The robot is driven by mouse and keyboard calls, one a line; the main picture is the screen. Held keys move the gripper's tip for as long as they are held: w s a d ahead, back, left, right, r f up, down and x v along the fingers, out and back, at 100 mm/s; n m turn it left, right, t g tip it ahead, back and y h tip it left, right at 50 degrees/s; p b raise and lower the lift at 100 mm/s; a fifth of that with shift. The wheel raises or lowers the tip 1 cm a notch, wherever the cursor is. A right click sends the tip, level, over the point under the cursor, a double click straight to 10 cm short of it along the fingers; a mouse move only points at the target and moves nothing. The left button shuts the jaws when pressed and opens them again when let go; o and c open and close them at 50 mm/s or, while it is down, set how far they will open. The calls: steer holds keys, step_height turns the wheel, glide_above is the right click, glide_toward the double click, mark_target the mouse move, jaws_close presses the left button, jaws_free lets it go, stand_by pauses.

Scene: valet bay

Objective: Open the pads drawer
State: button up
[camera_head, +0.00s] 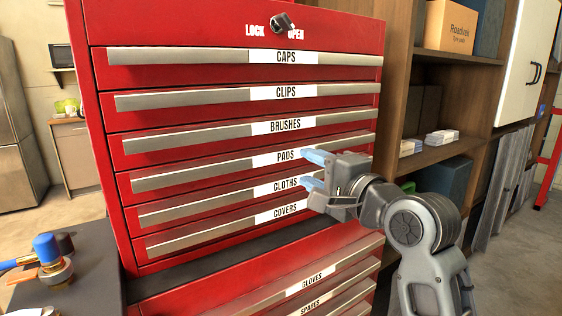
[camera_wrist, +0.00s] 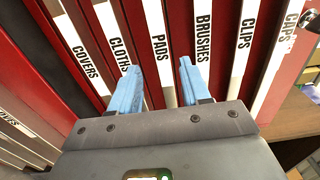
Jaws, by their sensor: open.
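The pads drawer (camera_head: 205,175) is in the red cabinet, fourth from the top. It looks shut, flush with its neighbours, with a long silver handle strip and a PADS label (camera_head: 286,156). My gripper (camera_head: 304,169) is open and empty in front of the cabinet, with its blue fingers toward the drawer fronts near the right end of the PADS label. In the wrist view the PADS strip (camera_wrist: 155,25) runs between the two fingertips (camera_wrist: 160,68). Whether the fingers touch the handle cannot be told. A lock knob (camera_head: 283,22) sits between LOCK and OPEN lettering; its setting is unclear.
The cloths drawer (camera_head: 200,206) is just below and the brushes drawer (camera_head: 200,141) just above. A dark side surface (camera_head: 80,280) with a blue-capped fitting (camera_head: 50,262) stands at left. Wooden shelves (camera_head: 450,150) with boxes stand at right. Open floor shows at far right.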

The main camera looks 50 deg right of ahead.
mark_target(285, 158)
steer(key=shift+b+x, duration=0.35)
steer(key=shift+x, duration=3.4)
steer(key=shift+f, duration=0.1)
steer(key=shift+c, duration=0.5)
steer(key=c, duration=0.7)
steer(key=shift+f, duration=0.1)
jaws_close()
